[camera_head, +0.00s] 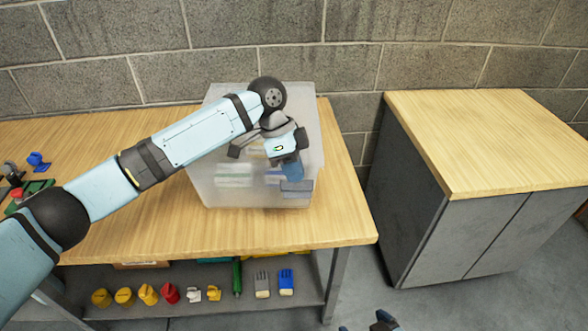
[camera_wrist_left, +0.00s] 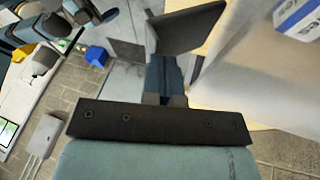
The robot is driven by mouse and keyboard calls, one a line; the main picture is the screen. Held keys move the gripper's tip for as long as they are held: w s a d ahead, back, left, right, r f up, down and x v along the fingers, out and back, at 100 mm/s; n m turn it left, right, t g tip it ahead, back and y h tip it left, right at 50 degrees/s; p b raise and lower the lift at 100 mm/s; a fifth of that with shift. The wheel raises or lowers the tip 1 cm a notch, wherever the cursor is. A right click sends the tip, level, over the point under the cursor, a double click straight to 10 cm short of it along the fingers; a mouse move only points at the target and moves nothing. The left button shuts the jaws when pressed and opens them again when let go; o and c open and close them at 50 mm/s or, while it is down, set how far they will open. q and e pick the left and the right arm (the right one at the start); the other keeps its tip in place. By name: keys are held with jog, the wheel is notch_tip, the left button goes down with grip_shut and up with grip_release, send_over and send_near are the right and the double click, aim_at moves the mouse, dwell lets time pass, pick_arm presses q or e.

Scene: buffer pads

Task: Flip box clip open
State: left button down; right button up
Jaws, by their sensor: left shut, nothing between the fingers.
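A translucent plastic box (camera_head: 215,185) stands on the wooden workbench. A grey clip (camera_head: 297,187) is on the box's front side, near its right corner. My left gripper (camera_head: 292,171) is shut and empty, its blue fingertips just above and against or very near the clip. In the left wrist view, the shut blue fingers (camera_wrist_left: 168,75) point at a dark flat flap (camera_wrist_left: 187,28), which looks like the clip. The flap stands at an angle beside the pale box wall (camera_wrist_left: 240,75). Contact is unclear. My right gripper (camera_head: 383,322) shows only partly at the bottom edge.
Packages with blue labels (camera_wrist_left: 300,18) are inside the box. Small tools (camera_head: 38,160) lie at the bench's left end. Gloves (camera_head: 286,281) and coloured items sit on the shelf below. A wood-topped cabinet (camera_head: 490,130) stands right, across a gap. The bench right of the box is clear.

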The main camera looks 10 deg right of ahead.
aim_at(298, 196)
pick_arm(q)
jog(key=shift+s, duration=0.1)
jog(key=shift+p, duration=0.35)
pick_arm(e)
jog(key=shift+s+d+r, duration=0.15)
jog(key=shift+s+r, duration=0.05)
pick_arm(q)
jog(key=shift+s+a+f+t+p, duration=0.15)
jog(key=shift+s+t+p, duration=0.25)
jog(key=shift+t, duration=0.3)
pick_arm(e)
jog(key=shift+r, duration=0.15)
pick_arm(q)
jog(key=shift+s+f+t+p, duration=0.2)
jog(key=shift+s+t+p, duration=0.2)
jog(key=shift+t+p, duration=0.15)
jog(key=shift+s+f+m+t+p, duration=0.35)
jog(key=shift+s+t+p, duration=0.2)
jog(key=shift+t+p, duration=0.3)
jog(key=shift+s+f+p, duration=0.2)
jog(key=shift+f+p, duration=0.05)
jog(key=shift+p, duration=0.2)
jog(key=shift+s+f+p, duration=0.15)
jog(key=shift+f+p, duration=0.15)
jog(key=shift+f, duration=0.05)
pick_arm(e)
notch_tip(298, 196, up, 2)
jog(key=shift+s+d+r+m, duration=0.1)
jog(key=shift+d+r+m, duration=0.1)
jog(key=shift+m, duration=0.1)
